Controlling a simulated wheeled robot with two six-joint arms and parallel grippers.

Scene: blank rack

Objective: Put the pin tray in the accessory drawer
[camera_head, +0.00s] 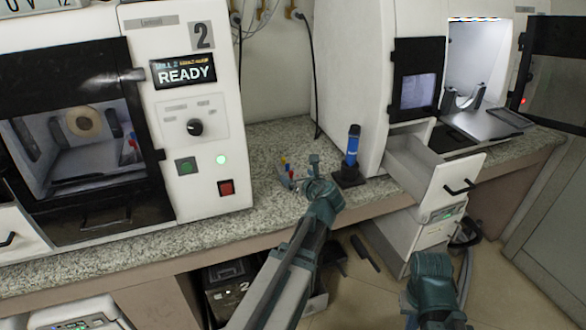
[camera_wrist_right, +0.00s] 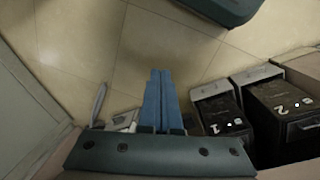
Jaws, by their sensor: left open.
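The pin tray (camera_head: 287,181) is a small item with red, blue and yellow pins on the counter between the two machines, partly hidden by my left gripper. My left gripper (camera_head: 303,178) is open right beside it; whether the tray lies between the fingers cannot be told. The accessory drawer (camera_head: 413,172) is pulled out below the right machine, with a black handle, and its visible inside looks empty. My right gripper (camera_wrist_right: 160,73) is shut and empty, pointing over the floor; in the head view only its arm shows, low right.
A blue bottle-like object (camera_head: 352,147) on a black base stands between my left gripper and the drawer. The left machine (camera_head: 190,120) shows READY. The right machine's door (camera_head: 556,75) stands open. Black boxes numbered 1 (camera_wrist_right: 220,113) and 2 (camera_wrist_right: 280,108) stand on the floor.

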